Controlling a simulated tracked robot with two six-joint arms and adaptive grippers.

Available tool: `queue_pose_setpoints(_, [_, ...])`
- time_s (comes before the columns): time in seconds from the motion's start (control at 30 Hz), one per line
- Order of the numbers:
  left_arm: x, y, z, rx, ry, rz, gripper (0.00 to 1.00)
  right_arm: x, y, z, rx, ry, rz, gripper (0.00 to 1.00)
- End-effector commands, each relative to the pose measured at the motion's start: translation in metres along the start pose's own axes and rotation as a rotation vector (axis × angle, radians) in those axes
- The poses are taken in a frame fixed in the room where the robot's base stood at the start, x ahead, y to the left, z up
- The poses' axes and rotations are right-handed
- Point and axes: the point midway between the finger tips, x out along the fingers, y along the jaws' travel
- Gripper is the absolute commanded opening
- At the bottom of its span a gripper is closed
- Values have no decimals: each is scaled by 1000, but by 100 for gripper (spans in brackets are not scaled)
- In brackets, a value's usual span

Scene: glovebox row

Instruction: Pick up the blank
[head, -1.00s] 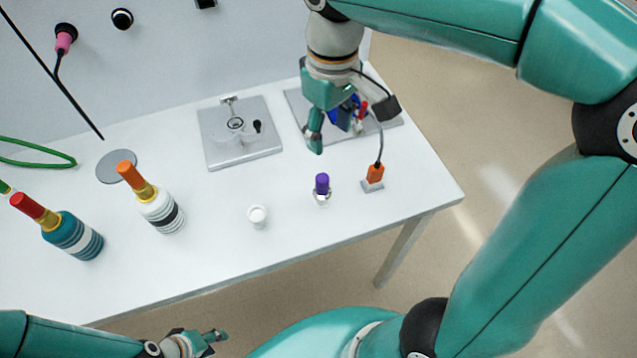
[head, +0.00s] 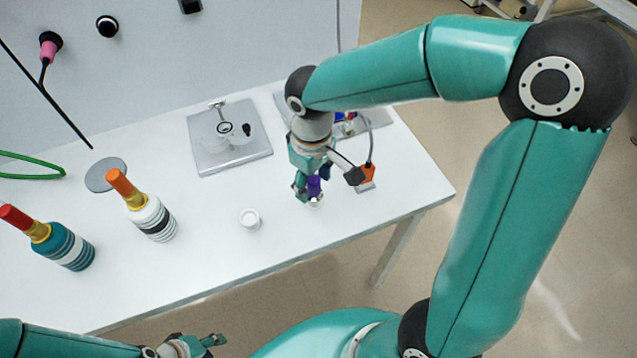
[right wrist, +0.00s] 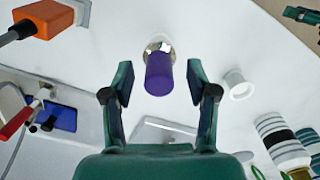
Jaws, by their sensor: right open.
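The blank appears to be the purple cylinder (head: 313,186), standing in a small light holder (head: 315,202) on the white table. In the right wrist view the purple cylinder (right wrist: 159,76) lies between the fingertips, with a gap on each side. My right gripper (head: 311,188) is open and low over it, one finger to either side, and partly hides it in the head view. Its open fingers also show in the right wrist view (right wrist: 159,82). My left gripper (head: 208,343) is at the bottom edge, away from the table items; its opening is unclear.
An orange connector (head: 367,174) with a grey cable stands close right of my right gripper. A white cup (head: 250,220) is to the left. A grey plate fixture (head: 229,155) and two striped bottles (head: 153,217) (head: 69,248) stand further left. The table's front edge is near.

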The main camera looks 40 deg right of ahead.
Motion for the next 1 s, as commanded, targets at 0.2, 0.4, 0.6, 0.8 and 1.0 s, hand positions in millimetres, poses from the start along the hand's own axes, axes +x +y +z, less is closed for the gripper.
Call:
queue_pose_setpoints(0.2, [0,0,0,0,0,0,40,16,0,0,2,0,-1,58])
queue_pose_setpoints(0.4, [0,0,0,0,0,0,40,15,0,0,1,1,0,53])
queue_pose_setpoints(0.6, [0,0,0,0,0,0,40,15,0,0,1,1,0,20])
queue_pose_setpoints(0.8, [0,0,0,0,0,0,40,15,0,0,1,1,0,0])
queue_pose_setpoints(1.0, [0,0,0,0,0,0,40,14,0,0,1,2,0,0])
